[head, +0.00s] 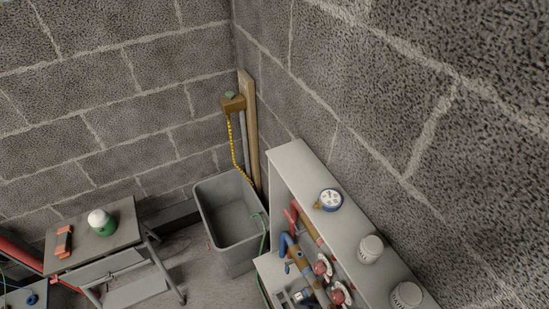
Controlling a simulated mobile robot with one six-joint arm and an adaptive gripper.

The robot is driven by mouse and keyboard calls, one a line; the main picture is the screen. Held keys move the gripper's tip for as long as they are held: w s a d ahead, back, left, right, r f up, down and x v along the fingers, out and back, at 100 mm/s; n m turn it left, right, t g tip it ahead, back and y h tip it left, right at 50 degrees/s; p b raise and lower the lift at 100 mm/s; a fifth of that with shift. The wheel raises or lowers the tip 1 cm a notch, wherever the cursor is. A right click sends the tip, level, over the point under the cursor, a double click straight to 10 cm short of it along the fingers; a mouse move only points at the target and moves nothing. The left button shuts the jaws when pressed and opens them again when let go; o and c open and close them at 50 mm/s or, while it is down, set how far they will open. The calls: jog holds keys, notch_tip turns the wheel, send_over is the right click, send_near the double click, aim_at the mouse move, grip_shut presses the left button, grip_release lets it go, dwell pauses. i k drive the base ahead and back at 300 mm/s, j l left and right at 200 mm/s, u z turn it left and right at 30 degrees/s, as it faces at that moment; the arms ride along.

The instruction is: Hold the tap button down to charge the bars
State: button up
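I cannot make out any charge bars. My gripper is not in view, and nothing is seen touching the fitting.
A grey wheeled table (80,250) at left carries a green-and-white container (101,222) and an orange-and-dark object (64,243). A white cabinet (290,165) at right holds pipes and red valves, with a round gauge (330,199) and white jars (370,249) on top.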

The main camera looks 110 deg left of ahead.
aim_at(230, 94)
jog(key=u, duration=3.75)
